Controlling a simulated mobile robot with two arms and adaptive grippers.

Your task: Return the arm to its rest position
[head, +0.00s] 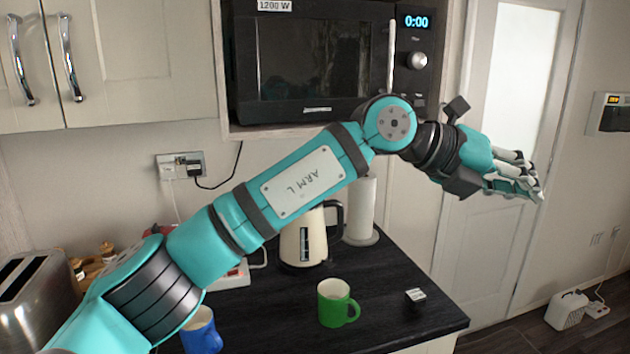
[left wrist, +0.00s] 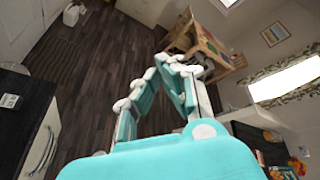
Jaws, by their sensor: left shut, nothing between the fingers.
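My left arm, teal with a white "ARM L" plate, stretches across the head view from the lower left to the upper right. My left gripper (head: 538,195) is raised beyond the right end of the dark worktop, in front of the white door. It is shut and empty. In the left wrist view its fingers (left wrist: 172,60) come together at the tips, with the floor behind them. My right gripper is in neither view.
Below the arm, the worktop (head: 385,300) holds a green mug (head: 335,303), a blue mug (head: 202,332), a kettle (head: 300,243), a paper roll (head: 362,212) and a small block (head: 415,295). The microwave (head: 310,55) is close behind the arm. A wooden table (left wrist: 205,45) stands across the floor.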

